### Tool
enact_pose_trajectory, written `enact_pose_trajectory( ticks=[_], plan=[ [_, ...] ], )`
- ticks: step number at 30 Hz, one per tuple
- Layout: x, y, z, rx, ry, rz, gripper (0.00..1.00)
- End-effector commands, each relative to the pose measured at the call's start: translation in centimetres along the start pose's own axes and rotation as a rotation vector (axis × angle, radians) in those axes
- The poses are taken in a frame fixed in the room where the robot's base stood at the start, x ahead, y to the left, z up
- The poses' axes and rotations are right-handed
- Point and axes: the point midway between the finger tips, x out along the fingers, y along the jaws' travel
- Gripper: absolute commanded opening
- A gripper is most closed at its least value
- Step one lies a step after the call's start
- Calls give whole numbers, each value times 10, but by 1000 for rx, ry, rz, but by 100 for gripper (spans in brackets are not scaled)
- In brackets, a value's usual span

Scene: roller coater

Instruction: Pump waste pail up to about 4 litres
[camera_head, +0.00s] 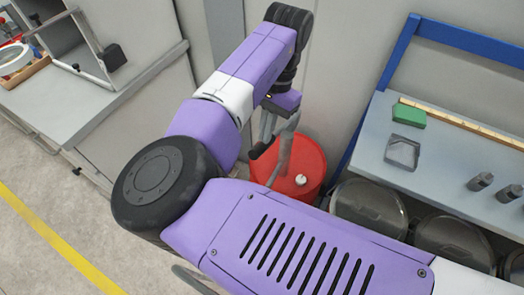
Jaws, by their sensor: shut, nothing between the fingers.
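A red drum (308,172) with a white cap (301,180) on its top stands on the floor by the wall, behind my arm. A slim grey upright part (284,152), perhaps a pump, shows in front of the drum's top. My gripper (270,130) hangs down at the upper left of the drum, close to this grey part. It is shut with nothing held. I cannot tell whether it touches the grey part. My arm hides the drum's lower part. I cannot make out a waste pail or any litre marks.
At the right, a bench (375,160) with a blue frame (405,42) carries a green block (408,115), a clear tray (402,153) and small dark cylinders (480,182). Large dark round containers (370,207) stand below it. A grey cabinet (60,105) is at the left.

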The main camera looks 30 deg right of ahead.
Motion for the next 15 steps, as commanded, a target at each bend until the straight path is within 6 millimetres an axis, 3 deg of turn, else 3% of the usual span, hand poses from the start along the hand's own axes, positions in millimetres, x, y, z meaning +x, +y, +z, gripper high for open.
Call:
enact_pose_trajectory(
  ticks=[3, 15],
  plan=[
    [10, 0, 0, 0, 0, 0, 0],
    [11, 0, 0, 0, 0, 1, 0]
  ],
)
